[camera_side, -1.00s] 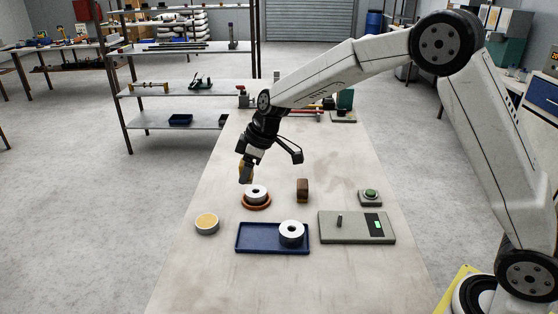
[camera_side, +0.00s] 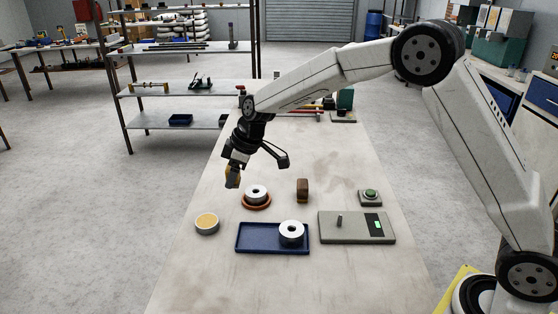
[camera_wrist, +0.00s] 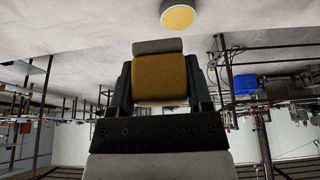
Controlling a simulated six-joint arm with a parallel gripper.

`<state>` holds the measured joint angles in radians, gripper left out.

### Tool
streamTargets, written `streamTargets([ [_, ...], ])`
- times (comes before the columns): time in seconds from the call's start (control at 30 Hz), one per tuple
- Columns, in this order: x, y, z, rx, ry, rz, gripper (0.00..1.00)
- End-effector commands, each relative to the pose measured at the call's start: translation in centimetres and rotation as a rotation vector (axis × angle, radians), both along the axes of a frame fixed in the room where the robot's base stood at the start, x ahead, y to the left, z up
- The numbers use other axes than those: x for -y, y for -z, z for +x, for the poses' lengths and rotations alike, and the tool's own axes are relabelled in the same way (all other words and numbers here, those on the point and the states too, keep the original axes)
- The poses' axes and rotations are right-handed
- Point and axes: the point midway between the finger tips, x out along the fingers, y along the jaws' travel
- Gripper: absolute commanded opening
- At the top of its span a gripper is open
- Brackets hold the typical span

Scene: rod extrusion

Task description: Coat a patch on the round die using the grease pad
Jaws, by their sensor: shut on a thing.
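My gripper (camera_side: 233,172) is shut on the grease pad (camera_side: 232,181), a yellow-brown block. In the wrist view the pad (camera_wrist: 160,78) sits between the two dark fingers, with a grey strip along its far edge. The pad is in the air, a little left of and above a silver ring-shaped die (camera_side: 256,191) on an orange-brown round base (camera_side: 257,204). A second silver ring-shaped die (camera_side: 291,229) stands on the blue tray (camera_side: 262,231). I cannot tell whether either die bears any coating.
A round pot with a yellow top (camera_side: 207,222) stands at the left edge; its top also shows in the wrist view (camera_wrist: 179,17). A brown block (camera_side: 302,188), a green button box (camera_side: 370,197) and a grey plate with a peg (camera_side: 350,236) stand to the right.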

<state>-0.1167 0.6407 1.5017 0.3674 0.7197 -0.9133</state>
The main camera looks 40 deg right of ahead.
Motion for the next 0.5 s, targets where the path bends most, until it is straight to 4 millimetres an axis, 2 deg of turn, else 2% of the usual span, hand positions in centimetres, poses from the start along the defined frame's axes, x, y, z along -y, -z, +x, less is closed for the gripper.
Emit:
streamTargets([
  [0.3,-5.5,2.2,2.6,0.001,-0.003,0.001,0.17],
  [0.5,-7.1,2.8,3.2,0.003,0.0,0.001,0.17],
])
